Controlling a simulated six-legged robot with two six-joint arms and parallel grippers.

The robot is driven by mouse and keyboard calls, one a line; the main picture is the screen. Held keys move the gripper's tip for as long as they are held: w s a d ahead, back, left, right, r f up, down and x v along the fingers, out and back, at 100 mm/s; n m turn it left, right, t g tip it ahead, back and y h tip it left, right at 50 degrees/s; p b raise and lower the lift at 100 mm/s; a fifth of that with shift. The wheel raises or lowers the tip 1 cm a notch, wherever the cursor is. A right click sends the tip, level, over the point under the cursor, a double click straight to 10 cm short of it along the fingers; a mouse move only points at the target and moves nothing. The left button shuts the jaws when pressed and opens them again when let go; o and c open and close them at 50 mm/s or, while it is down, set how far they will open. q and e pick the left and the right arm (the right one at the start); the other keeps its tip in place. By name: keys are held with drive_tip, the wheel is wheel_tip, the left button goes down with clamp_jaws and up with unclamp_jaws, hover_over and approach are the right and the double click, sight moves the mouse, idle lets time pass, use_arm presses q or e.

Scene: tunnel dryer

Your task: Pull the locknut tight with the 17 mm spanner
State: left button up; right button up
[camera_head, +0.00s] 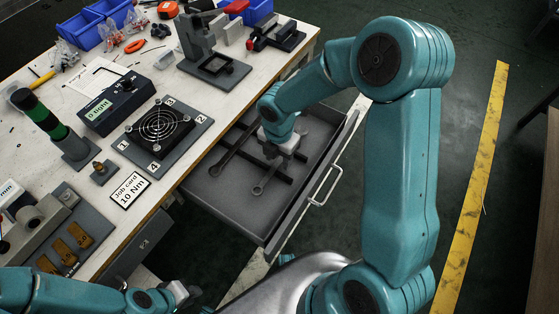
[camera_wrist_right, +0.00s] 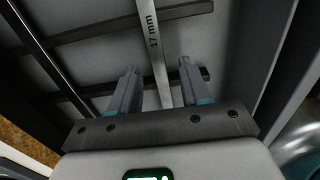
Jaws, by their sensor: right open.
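The 17 mm spanner (camera_wrist_right: 151,38), marked "17 mm", lies in the open drawer across dark divider bars. My right gripper (camera_wrist_right: 157,85) is open, with one finger on each side of the spanner's shank. I cannot tell how far down the fingers reach. In the head view the right gripper (camera_head: 272,153) is over the drawer and hides part of the spanner (camera_head: 266,177) below it. My left gripper (camera_head: 182,294) is low at the bottom edge, away from the bench top; its jaws are not clear. I cannot make out the locknut for certain.
The drawer (camera_head: 228,217) holds other spanners, one dark (camera_head: 233,158) to the left. Its front wall and handle (camera_head: 326,187) stand out from the bench. The bench carries a fan plate (camera_head: 160,130), a torque display (camera_head: 115,102), a job card (camera_head: 130,190) and a grey fixture (camera_head: 35,222).

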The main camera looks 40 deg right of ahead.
sight(278, 162)
clamp_jaws()
drive_tip(key=shift+r, duration=0.15)
wheel_tip(278, 162, up, 20)
drive_tip(key=p, duration=0.4)
drive_tip(key=c, duration=0.7)
unclamp_jaws()
drive_tip(key=shift+c, duration=0.2)
clamp_jaws()
